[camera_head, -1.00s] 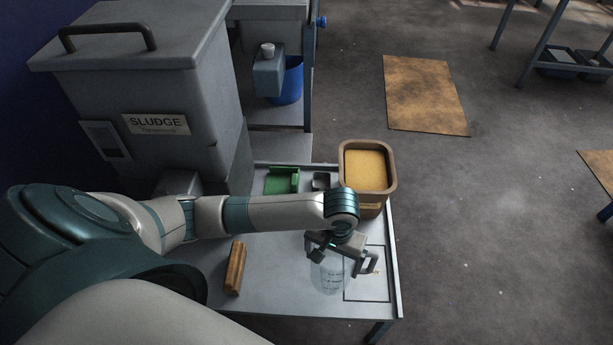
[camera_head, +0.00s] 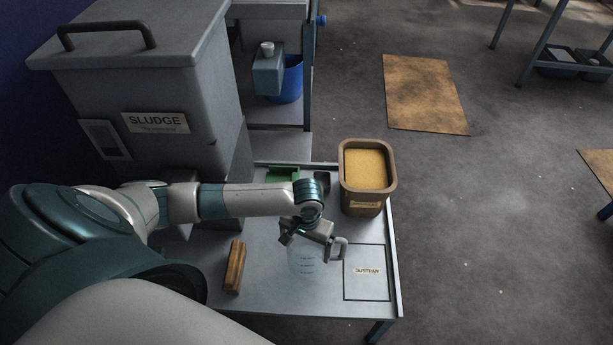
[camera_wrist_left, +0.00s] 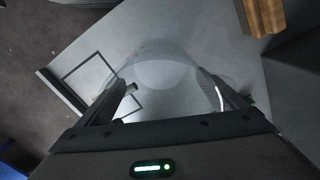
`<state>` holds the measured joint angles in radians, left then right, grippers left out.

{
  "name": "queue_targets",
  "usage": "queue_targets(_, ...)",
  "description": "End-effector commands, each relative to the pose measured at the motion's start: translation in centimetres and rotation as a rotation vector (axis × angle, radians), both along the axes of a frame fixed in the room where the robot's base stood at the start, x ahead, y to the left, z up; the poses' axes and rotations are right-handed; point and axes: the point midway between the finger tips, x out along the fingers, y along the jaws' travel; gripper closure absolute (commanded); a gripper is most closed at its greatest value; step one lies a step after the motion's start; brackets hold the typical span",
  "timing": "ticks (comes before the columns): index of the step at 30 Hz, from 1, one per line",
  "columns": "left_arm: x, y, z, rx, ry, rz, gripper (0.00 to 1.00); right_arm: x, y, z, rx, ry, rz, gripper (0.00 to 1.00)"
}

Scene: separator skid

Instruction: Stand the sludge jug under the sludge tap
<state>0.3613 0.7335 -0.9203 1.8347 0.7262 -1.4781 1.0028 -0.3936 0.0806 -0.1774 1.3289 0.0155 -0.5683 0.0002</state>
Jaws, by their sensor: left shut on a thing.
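The sludge jug (camera_head: 302,264) is clear, with dark level marks and a handle on its right side. My left gripper (camera_head: 312,232) is shut on its upper part and holds it about upright over the bench. I cannot tell how far its base is above the top. In the left wrist view the jug (camera_wrist_left: 165,72) is a see-through round shape between the fingers (camera_wrist_left: 170,98). The grey sludge tank (camera_head: 150,90) with its SLUDGE label stands at the left. The sludge tap is not clearly visible; my left arm crosses in front of the tank's lower part. My right gripper is not in view.
On the bench (camera_head: 270,300) are a wooden block (camera_head: 234,267), an outlined, labelled square (camera_head: 367,287), a green holder (camera_head: 281,173) and a brown bin (camera_head: 367,198) with yellow contents. A blue bucket (camera_head: 290,80) stands behind. The outlined square is clear.

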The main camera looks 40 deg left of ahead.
Motion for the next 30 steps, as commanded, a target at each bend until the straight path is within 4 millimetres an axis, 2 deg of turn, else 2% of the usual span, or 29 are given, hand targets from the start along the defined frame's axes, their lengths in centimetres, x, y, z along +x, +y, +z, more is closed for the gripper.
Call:
queue_targets(10,-0.1,-0.1,-3.6,0.0,0.0,0.0,0.34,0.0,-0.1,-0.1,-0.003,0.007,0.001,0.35)
queue_targets(18,0.0,0.0,-3.8,0.0,-0.001,-0.001,0.34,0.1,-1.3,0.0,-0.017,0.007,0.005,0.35)
queue_targets(23,-0.1,0.0,-4.1,0.001,0.0,0.0,0.34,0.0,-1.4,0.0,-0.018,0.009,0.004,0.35)
queue_targets(24,-0.1,0.0,-4.1,0.001,0.0,0.0,0.07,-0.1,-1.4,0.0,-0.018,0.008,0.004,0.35)
queue_targets(25,0.0,0.0,-4.1,0.001,0.0,-0.001,0.0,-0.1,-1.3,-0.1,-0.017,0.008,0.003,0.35)
queue_targets(30,0.0,0.0,-4.1,0.001,0.0,-0.001,0.0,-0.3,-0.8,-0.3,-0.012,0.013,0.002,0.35)
